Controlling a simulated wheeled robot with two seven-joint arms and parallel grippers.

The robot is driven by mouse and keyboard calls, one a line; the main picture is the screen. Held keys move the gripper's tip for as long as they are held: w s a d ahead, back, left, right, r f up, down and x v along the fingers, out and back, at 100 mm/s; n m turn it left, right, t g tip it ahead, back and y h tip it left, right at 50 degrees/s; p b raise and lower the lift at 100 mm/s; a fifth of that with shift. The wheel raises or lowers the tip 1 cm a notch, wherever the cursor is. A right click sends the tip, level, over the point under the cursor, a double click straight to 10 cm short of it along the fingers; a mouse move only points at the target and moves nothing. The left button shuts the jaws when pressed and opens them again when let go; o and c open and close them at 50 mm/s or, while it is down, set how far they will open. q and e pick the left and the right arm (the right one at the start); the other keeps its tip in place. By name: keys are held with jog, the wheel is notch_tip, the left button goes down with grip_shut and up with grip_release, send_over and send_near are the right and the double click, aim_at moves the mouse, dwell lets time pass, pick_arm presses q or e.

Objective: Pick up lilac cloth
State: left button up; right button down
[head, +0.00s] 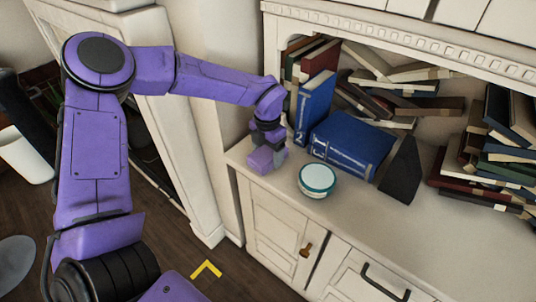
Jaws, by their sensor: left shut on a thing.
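My left gripper (267,150) points down at the left end of the cabinet's counter, in front of the upright books. It is shut on a small lilac thing, which I take to be the lilac cloth (261,160). The cloth's colour is close to that of my purple arm, so its outline is hard to make out. It is at or just above the counter's front left edge; I cannot tell if it touches. My right gripper is not in view.
A round teal-rimmed tin (317,180) stands just right of the gripper. Blue books (352,144) are behind it, and a dark wedge-shaped thing (401,172) stands farther right. Stacked books (490,165) fill the far right. The front right counter (440,230) is clear.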

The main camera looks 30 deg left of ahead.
aim_at(258, 152)
pick_arm(q)
notch_tip(258, 152, up, 3)
jog(key=shift+w+f, duration=0.1)
jog(key=r, duration=0.1)
jog(key=s+a+r, duration=0.2)
jog(key=r, duration=0.1)
jog(key=shift+r, duration=0.1)
jog(key=s+a+r+p, duration=0.5)
jog(key=s+a+r, duration=0.1)
jog(key=s+a, duration=0.2)
